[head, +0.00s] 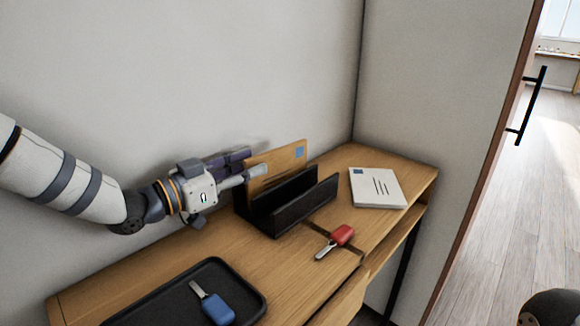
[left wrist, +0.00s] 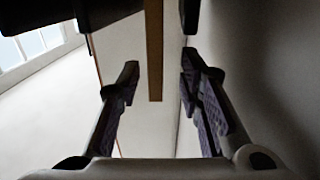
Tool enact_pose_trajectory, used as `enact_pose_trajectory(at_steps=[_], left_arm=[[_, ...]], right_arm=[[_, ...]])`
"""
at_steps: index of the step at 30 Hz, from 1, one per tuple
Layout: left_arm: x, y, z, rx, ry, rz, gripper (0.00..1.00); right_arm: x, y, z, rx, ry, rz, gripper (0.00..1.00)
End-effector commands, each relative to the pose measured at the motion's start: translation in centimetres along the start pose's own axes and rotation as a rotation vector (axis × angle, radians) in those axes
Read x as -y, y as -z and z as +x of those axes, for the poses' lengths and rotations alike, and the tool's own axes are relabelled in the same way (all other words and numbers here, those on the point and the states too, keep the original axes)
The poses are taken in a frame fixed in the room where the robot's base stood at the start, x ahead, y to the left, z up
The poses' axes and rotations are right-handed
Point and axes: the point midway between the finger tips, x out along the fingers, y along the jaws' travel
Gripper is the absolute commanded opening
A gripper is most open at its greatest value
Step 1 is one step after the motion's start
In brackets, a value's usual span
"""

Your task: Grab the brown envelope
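The brown envelope (head: 284,166), with a blue stamp, stands upright in the black letter holder (head: 292,207) on the wooden table. My left gripper (head: 247,165) is at the envelope's left edge, with its fingers pointing toward it. In the left wrist view the gripper (left wrist: 160,76) is open, and the envelope's brown edge (left wrist: 154,50) shows between the two fingers, with a gap on each side. The envelope's lower part is hidden by the holder. My right gripper is not seen.
White envelopes (head: 378,188) lie at the table's right end. A key with a red cover (head: 342,235) lies in front of the holder. A black tray (head: 252,292) at the front left holds a key with a blue cover (head: 217,309). A wall stands close behind.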

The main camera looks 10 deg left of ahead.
Motion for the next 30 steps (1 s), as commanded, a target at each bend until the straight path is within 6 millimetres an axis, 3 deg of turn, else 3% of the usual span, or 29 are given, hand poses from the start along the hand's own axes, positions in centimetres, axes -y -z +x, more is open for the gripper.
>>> enact_pose_trajectory(at_steps=[12, 20, 25, 30], left_arm=[[0.0, 0.0, 6.7, 0.002, -0.004, 0.003, 0.33], [0.0, 0.2, 7.5, 0.001, -0.003, 0.002, 0.33], [0.0, 0.3, 7.5, 0.0, -0.003, 0.002, 0.0], [0.0, 0.3, 7.4, 0.0, -0.003, 0.002, 0.0]], right_arm=[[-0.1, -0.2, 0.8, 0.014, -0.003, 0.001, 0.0], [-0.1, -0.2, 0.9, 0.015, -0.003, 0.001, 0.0], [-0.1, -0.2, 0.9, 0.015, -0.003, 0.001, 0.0], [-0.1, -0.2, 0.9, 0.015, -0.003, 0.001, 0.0]])
